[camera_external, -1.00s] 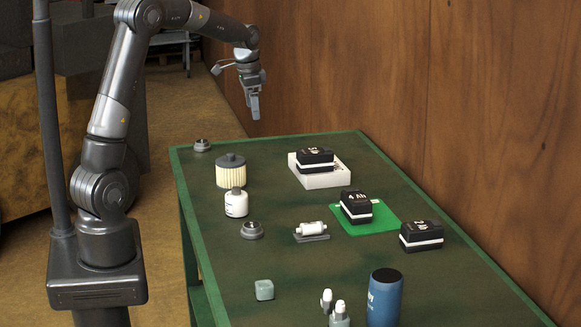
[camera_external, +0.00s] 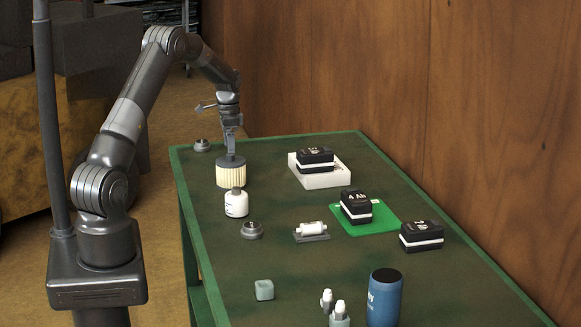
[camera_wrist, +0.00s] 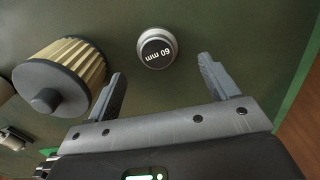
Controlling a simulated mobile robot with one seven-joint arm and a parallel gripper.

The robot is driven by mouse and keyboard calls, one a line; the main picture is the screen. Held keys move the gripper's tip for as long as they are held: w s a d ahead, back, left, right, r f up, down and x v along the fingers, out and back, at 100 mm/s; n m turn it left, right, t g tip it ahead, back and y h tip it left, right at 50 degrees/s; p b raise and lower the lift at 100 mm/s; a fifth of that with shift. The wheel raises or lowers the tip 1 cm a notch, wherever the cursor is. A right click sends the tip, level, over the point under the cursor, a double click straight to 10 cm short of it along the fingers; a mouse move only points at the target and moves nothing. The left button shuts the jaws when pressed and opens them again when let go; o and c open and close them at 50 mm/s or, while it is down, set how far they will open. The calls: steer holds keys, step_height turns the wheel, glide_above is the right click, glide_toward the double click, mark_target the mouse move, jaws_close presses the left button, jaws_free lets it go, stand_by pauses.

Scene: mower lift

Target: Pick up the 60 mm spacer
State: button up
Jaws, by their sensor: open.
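The 60 mm spacer (camera_wrist: 156,62) is a small round grey piece with its label on a dark top, upright on the green table in the wrist view. In the external view it appears to be the low grey ring (camera_external: 202,146) at the table's far left corner. My gripper (camera_wrist: 160,72) is open and empty, its fingers spread to either side below the spacer in the picture, not around it. In the external view my gripper (camera_external: 232,148) hangs just behind the pleated filter, pointing down.
The cream pleated filter (camera_external: 231,174) stands close by; it also shows left of my fingers in the wrist view (camera_wrist: 68,70). A white bottle (camera_external: 236,204), another grey ring (camera_external: 252,231) and a roller on a stand (camera_external: 312,231) are nearer the external camera. A white tray (camera_external: 326,180) holds a battery.

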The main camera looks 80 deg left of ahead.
step_height(320, 180, down, 6)
steer(key=shift+s+d+r, duration=0.1)
steer(key=shift+s+r, duration=0.05)
stand_by(0.3)
steer(key=c, duration=1.2)
steer(key=shift+o, duration=0.2)
